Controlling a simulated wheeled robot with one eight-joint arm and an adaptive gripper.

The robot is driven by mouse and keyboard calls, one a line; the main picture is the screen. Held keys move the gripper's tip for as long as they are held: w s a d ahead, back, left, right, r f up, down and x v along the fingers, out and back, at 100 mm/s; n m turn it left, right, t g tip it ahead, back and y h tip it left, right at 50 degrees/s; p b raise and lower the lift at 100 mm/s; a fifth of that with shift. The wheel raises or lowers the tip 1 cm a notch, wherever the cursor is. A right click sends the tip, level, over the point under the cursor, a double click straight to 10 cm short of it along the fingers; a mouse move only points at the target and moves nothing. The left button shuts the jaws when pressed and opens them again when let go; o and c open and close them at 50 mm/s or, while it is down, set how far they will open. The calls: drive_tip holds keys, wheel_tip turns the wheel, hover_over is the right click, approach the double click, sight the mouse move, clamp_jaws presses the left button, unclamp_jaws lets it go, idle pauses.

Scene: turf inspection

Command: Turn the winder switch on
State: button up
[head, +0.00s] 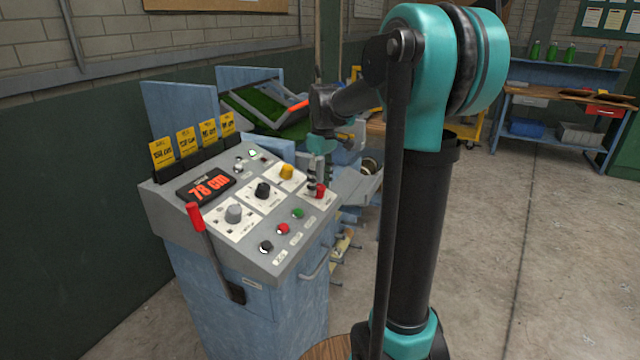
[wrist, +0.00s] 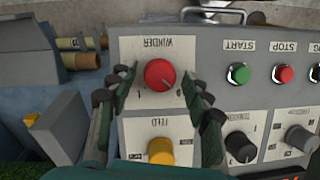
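The winder switch (wrist: 160,74) is a red round knob on a white plate labelled WINDER, upside down in the wrist view. In the head view the red knob (head: 320,190) is at the right end of the console, partly behind my gripper. My gripper (wrist: 160,92) is open, with one finger on each side of the knob in the wrist view. The fingers look apart from the knob; their height above the panel is hard to tell. In the head view my gripper (head: 319,180) points down over the knob.
The yellow feed knob (wrist: 161,151) is close to the winder switch. A black knob (head: 263,190), a grey knob (head: 234,213), a green start button (head: 298,213) and a red stop button (head: 282,229) share the panel. A red-handled lever (head: 195,215) stands at the console's left.

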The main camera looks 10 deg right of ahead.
drive_tip(key=c, duration=1)
drive_tip(key=shift+o, duration=0.2)
drive_tip(key=shift+m, duration=0.3)
drive_tip(key=m+y, duration=0.1)
drive_tip(key=m, duration=0.2)
drive_tip(key=shift+w+d+g, duration=0.1)
drive_tip(key=shift+d+g, duration=0.05)
drive_tip(key=shift+g, duration=0.15)
drive_tip(key=m, duration=0.2)
drive_tip(key=m+y, duration=0.1)
drive_tip(key=m, duration=0.1)
drive_tip(key=shift+d+m+y, duration=0.15)
drive_tip(key=shift+m+y, duration=0.15)
drive_tip(key=m, duration=0.2)
drive_tip(key=m+y, duration=0.1)
drive_tip(key=m, duration=0.1)
drive_tip(key=shift+d+y, duration=0.1)
drive_tip(key=shift+y, duration=0.2)
drive_tip(key=m+y, duration=0.1)
drive_tip(key=m, duration=0.4)
drive_tip(key=shift+f+t, duration=0.1)
drive_tip(key=shift+t, duration=0.3)
drive_tip(key=shift+d, duration=0.1)
